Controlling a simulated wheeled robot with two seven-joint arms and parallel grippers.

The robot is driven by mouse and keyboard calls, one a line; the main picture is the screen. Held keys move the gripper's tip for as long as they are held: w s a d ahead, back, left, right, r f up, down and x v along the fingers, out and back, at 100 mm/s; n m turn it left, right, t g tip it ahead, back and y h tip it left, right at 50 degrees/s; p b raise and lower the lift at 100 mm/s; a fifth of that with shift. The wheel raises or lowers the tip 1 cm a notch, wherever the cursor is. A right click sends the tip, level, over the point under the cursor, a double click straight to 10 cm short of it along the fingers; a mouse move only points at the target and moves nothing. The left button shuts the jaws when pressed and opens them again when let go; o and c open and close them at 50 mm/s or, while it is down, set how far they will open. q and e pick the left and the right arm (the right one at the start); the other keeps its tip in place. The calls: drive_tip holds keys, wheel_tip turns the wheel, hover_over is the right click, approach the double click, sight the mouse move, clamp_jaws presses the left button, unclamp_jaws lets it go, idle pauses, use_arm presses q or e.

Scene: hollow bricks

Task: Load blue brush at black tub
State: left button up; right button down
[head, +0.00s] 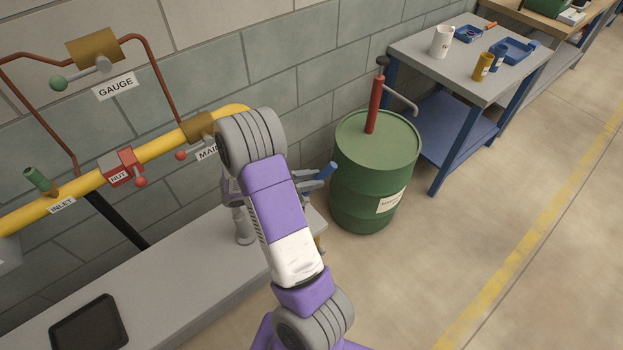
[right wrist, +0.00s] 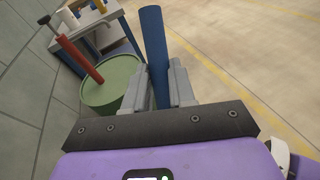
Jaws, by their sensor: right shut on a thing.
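My right arm hides part of the bench below. The black tub (head: 90,326) sits on the grey bench at the lower left, well apart from the brush. My left gripper is not in view.
The grey bench (head: 165,292) runs along the block wall under a yellow pipe (head: 85,190) with valves. A green drum (head: 372,165) with a red pump (head: 375,105) stands right of the gripper. A blue-legged table (head: 425,62) holds several small items. The floor at right is clear.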

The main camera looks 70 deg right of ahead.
wheel_tip(320, 180, up, 7)
drive_tip(key=p, duration=0.7)
idle(0.5)
